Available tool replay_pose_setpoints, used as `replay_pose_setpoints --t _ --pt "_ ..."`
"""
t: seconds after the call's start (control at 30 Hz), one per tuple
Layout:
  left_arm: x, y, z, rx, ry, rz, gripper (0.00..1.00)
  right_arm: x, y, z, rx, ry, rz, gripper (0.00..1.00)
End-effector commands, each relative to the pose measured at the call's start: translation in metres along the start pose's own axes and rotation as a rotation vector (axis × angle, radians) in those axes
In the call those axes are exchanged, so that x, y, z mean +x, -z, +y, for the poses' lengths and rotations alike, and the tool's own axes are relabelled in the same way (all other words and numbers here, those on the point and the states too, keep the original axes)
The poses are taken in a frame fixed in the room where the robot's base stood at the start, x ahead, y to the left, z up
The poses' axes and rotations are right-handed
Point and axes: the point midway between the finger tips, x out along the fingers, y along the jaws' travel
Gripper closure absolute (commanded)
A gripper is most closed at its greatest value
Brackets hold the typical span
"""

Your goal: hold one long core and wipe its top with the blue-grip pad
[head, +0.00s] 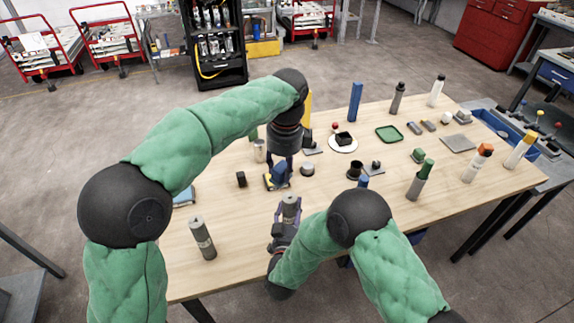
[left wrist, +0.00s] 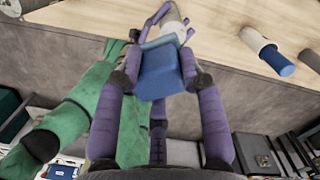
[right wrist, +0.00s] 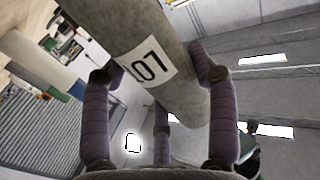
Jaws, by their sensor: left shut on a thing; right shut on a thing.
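A grey long core (head: 290,206) stands roughly upright in my right gripper (head: 287,213), near the table's front edge. My left gripper (head: 279,172) is shut on the blue-grip pad (head: 277,177), just behind the core's top. In the left wrist view the pad's blue grip (left wrist: 160,72) sits between the fingers and partly hides the core. I cannot tell whether the pad touches it. Another grey long core (head: 202,240) stands at the table's front left.
The wooden table (head: 330,240) carries several small blocks and cylinders. A white plate (head: 343,148) with a dark box and a green tray (head: 389,134) lie farther back. A green-topped cylinder (head: 418,182) and several bottles stand to the right.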

Motion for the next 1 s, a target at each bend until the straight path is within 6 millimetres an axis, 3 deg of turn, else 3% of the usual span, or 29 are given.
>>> replay_pose_setpoints --t 0.2,0.43,1.0 --pt "0.002 -0.003 0.005 0.148 0.012 -0.002 0.87 0.000 0.000 0.000 0.000 0.000 0.000 0.99" --pt "0.010 -0.003 0.005 0.171 0.013 -0.003 0.87 0.000 0.000 0.000 0.000 0.000 0.000 0.99" --pt "0.060 0.001 0.006 0.168 0.011 -0.002 0.87 0.000 0.000 0.000 0.000 -0.001 0.000 0.99"
